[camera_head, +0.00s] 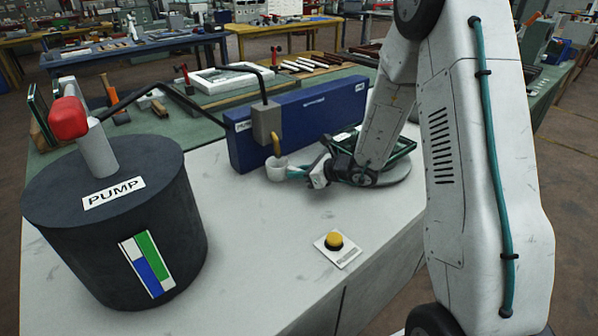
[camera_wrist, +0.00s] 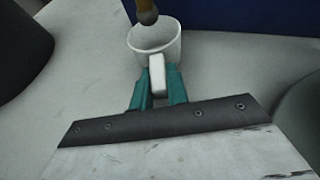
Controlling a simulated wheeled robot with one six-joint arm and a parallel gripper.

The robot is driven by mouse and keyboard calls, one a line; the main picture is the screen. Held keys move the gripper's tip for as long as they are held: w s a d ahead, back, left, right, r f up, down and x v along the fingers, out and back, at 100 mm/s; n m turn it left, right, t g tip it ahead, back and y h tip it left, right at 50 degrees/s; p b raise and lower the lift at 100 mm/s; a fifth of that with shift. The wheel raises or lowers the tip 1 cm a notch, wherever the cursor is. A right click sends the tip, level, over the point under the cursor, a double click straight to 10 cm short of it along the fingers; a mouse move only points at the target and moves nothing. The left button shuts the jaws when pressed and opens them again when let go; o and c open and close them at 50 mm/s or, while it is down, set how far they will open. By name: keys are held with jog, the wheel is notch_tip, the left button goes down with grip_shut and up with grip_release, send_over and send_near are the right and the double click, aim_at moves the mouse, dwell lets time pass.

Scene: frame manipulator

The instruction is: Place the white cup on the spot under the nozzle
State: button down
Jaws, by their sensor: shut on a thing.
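The white cup (camera_head: 277,171) stands upright on or just above the light worktop, in front of the blue panel. It also shows in the wrist view (camera_wrist: 156,40), with its handle towards me. My gripper (camera_head: 300,172) is shut on the cup's handle; its teal fingers (camera_wrist: 158,88) sit on both sides of the handle in the wrist view. The brass nozzle (camera_head: 276,145) hangs from a grey box on the blue panel, over the cup's opening. The nozzle tip (camera_wrist: 147,14) shows above the cup's far rim. The spot under the nozzle is hidden by the cup.
A dark drum marked PUMP (camera_head: 115,215) with a red-topped lever stands at the left. A yellow button (camera_head: 334,240) sits on the front of the worktop. The blue panel (camera_head: 310,120) stands close behind the cup. The worktop between drum and button is clear.

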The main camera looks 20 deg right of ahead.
jog(key=shift+f, duration=0.1)
jog(key=c, duration=1.4)
grip_release()
jog(key=shift+o, duration=0.2)
